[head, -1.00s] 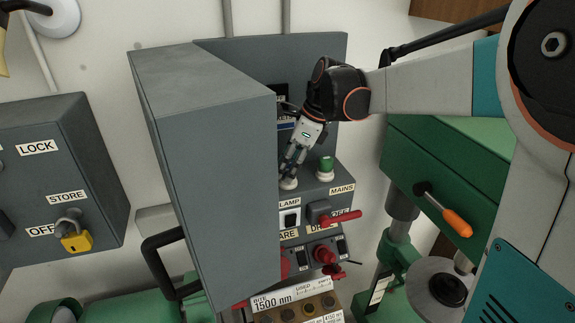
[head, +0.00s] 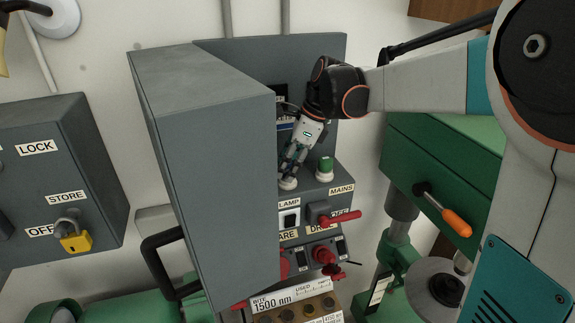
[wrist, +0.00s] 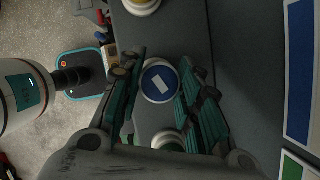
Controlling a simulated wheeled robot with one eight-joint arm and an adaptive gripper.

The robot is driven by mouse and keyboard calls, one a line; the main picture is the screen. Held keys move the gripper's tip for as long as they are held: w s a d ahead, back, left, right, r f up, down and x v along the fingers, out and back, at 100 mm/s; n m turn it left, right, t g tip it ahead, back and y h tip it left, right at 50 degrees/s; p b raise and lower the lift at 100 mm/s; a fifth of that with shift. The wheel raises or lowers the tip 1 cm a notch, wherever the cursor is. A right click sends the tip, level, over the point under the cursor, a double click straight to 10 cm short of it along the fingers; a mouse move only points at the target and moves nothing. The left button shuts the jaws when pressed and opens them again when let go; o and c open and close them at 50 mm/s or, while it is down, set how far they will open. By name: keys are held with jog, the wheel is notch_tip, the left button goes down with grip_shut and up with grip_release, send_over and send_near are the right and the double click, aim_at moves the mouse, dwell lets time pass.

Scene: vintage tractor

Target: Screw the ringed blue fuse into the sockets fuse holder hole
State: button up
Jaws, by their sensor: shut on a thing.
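In the head view my gripper (head: 288,172) points down at a white round socket (head: 288,184) on the grey panel. The fuse is hidden there by the fingers. The fuse appears in line with its socket, but I cannot tell how deep it sits.
A green fuse (head: 326,165) stands in a white socket just right of my gripper. A yellow-capped one (wrist: 141,4) shows at the wrist view's top edge. A tall grey cabinet door (head: 215,170) stands close on the left. A red-handled switch (head: 340,217) is below.

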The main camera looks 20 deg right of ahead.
jog(key=shift+m, duration=0.5)
jog(key=shift+m+t, duration=0.6)
jog(key=shift+m, duration=0.3)
jog(key=shift+m+h, duration=0.4)
jog(key=shift+m, duration=0.5)
jog(key=shift+m+t, duration=0.4)
jog(key=shift+m, duration=0.4)
jog(key=shift+h, duration=0.3)
